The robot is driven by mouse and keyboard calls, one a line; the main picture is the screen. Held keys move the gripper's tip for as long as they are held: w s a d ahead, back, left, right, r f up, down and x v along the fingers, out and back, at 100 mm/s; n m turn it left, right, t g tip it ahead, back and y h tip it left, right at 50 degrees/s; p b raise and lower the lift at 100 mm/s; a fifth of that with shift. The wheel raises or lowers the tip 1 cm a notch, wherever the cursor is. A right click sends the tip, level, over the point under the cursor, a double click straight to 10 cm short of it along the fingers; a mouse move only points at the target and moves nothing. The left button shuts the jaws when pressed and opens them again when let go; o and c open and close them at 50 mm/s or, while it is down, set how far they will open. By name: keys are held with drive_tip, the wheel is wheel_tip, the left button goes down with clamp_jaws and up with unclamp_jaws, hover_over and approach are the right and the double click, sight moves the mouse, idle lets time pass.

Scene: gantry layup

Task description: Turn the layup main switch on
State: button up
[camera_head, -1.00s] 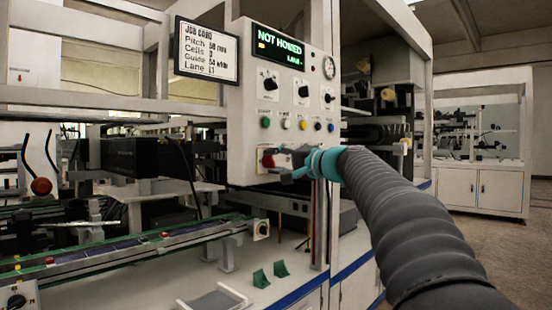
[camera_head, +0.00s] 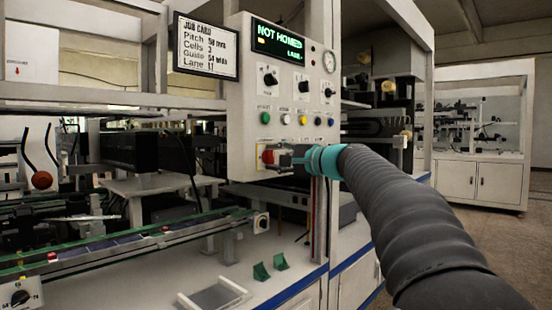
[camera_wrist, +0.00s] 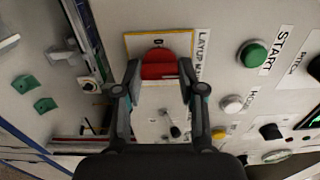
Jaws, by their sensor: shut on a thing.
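The layup main switch (camera_head: 267,157) is a red rotary knob on a yellow-bordered plate, low on the white control panel (camera_head: 246,100). In the wrist view the red knob (camera_wrist: 160,66) sits between my two dark fingers, beside a partly hidden label (camera_wrist: 201,55) beginning "LAYUP M". A small "0" mark shows on the plate above the knob. My gripper (camera_head: 279,158) reaches the knob from the right and is shut on it; the fingertips also show in the wrist view (camera_wrist: 159,72). The fingers hide part of the plate.
The display (camera_head: 278,44) reads "NOT HOMED". Rotary selectors and coloured buttons, including a green START button (camera_wrist: 253,54), are close to my gripper on the panel. A job card (camera_head: 206,46) hangs to the left. A conveyor rail (camera_head: 150,243) runs below; open floor lies right.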

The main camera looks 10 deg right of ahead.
drive_tip(key=o, duration=1.1)
drive_tip(key=shift+o, duration=0.2)
drive_tip(key=shift+d, duration=0.1)
drive_tip(key=v, duration=1.2)
